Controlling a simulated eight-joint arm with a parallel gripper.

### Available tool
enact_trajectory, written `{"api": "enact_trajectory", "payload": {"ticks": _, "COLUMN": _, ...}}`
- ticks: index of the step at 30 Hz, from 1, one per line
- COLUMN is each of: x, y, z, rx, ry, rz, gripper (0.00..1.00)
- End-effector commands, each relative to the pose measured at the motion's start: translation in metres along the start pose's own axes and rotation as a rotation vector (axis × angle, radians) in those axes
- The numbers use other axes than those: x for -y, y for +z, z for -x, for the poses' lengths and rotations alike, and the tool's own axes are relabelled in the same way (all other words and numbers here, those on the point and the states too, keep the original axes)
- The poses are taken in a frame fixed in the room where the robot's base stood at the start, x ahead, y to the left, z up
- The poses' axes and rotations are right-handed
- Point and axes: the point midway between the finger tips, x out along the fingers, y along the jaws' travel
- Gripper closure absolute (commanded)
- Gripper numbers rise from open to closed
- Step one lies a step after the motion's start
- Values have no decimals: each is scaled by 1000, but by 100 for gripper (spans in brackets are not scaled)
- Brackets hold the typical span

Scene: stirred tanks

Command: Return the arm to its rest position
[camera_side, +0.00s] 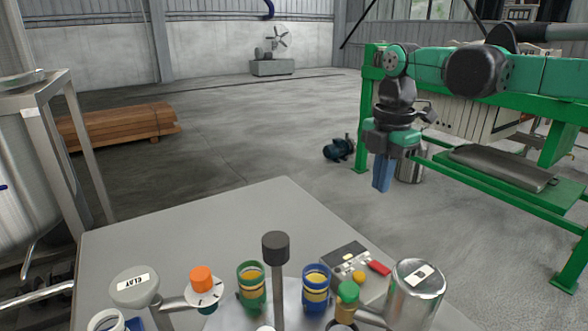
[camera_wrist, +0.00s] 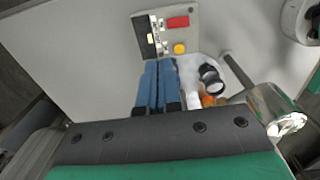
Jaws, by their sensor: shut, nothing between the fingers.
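My gripper (camera_side: 381,186) hangs down at the right of the side view, past the far right edge of the grey table and above the level of its top. My green and black arm reaches in from the right edge. The two blue fingers are together with nothing between them. In the wrist view the gripper (camera_wrist: 158,64) shows its blue fingers side by side, pressed shut. A control box (camera_wrist: 165,32) with a red part and a yellow button lies beyond the fingertips in that view. The gripper touches nothing that I can see.
The table (camera_side: 190,240) carries a dark-capped post (camera_side: 275,247), an orange knob (camera_side: 201,277), green-banded (camera_side: 250,284) and blue-banded (camera_side: 316,286) fittings and a shiny metal can (camera_side: 415,290). A green frame (camera_side: 490,180) stands behind my gripper. The table's far left part is clear.

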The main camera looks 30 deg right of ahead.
Motion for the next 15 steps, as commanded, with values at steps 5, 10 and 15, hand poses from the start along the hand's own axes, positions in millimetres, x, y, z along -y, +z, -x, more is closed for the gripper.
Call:
{"api": "enact_trajectory", "payload": {"ticks": 5, "x": 2, "y": 0, "z": -1, "rx": 0, "ry": 12, "rz": -34, "gripper": 100}}
{"api": "enact_trajectory", "payload": {"ticks": 10, "x": 18, "y": -4, "z": -8, "rx": -18, "ry": 131, "rz": -347, "gripper": 100}}
{"api": "enact_trajectory", "payload": {"ticks": 15, "x": 40, "y": -10, "z": -25, "rx": -138, "ry": 313, "rz": -865, "gripper": 100}}
